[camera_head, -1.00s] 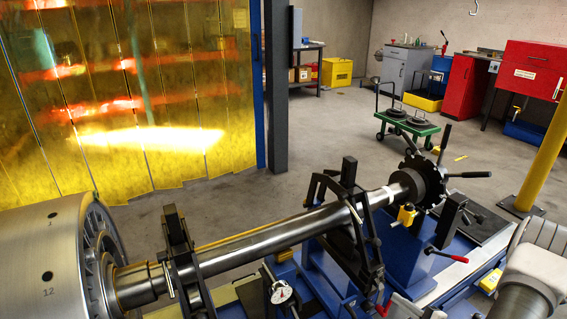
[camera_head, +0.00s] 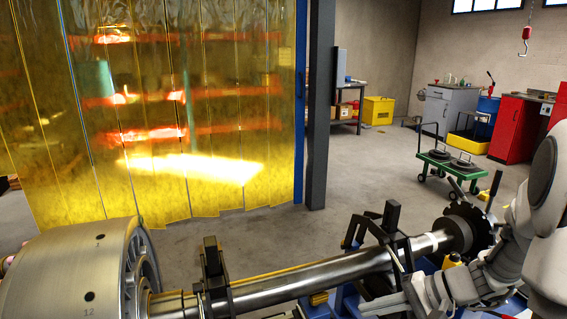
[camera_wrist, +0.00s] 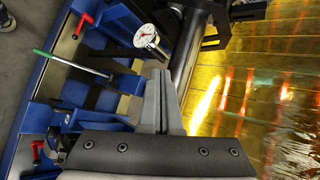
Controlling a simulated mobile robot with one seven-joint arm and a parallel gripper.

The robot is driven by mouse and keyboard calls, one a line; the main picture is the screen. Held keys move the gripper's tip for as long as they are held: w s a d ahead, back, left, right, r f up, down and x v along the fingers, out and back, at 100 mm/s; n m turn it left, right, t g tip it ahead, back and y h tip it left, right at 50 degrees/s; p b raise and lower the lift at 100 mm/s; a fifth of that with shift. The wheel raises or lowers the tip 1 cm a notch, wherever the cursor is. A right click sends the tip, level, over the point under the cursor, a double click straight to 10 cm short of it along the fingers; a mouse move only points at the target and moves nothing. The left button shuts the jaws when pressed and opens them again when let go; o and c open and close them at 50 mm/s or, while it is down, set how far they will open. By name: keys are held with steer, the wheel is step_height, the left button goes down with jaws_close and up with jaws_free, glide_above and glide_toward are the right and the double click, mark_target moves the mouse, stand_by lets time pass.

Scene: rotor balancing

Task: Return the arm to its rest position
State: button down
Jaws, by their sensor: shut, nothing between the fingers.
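My arm (camera_head: 535,210) reaches in from the right of the head view, bent down over the right end of the rotor shaft (camera_head: 330,275). My gripper (camera_head: 368,308) is low in that view, in front of the shaft. In the wrist view my gripper (camera_wrist: 160,78) has its two grey fingers together, with nothing between them. A dial gauge (camera_wrist: 146,38) stands just beyond the fingertips, apart from them as far as I can tell. The shaft also shows in the wrist view (camera_wrist: 190,45).
The steel rotor drum (camera_head: 50,270) is at lower left. Black bearing stands (camera_head: 213,270) hold the shaft. The blue machine bed (camera_wrist: 30,115) carries red handles and a green-handled rod (camera_wrist: 70,64). A yellow strip curtain (camera_head: 150,120) hangs behind. A green cart (camera_head: 458,165) stands on open floor.

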steer(key=s+a+r+n+t+h, duration=0.1)
steer(key=s+a+r+n+h, duration=0.1)
steer(key=s+r+n+h, duration=0.4)
steer(key=s+a+r+n+h, duration=0.2)
steer(key=s+a+r+h, duration=0.1)
steer(key=s+r, duration=0.55)
step_height(320, 180, up, 17)
steer(key=p, duration=1.8)
steer(key=shift+s+d+t+h, duration=0.3)
steer(key=shift+s+h, duration=0.1)
steer(key=shift+s, duration=0.05)
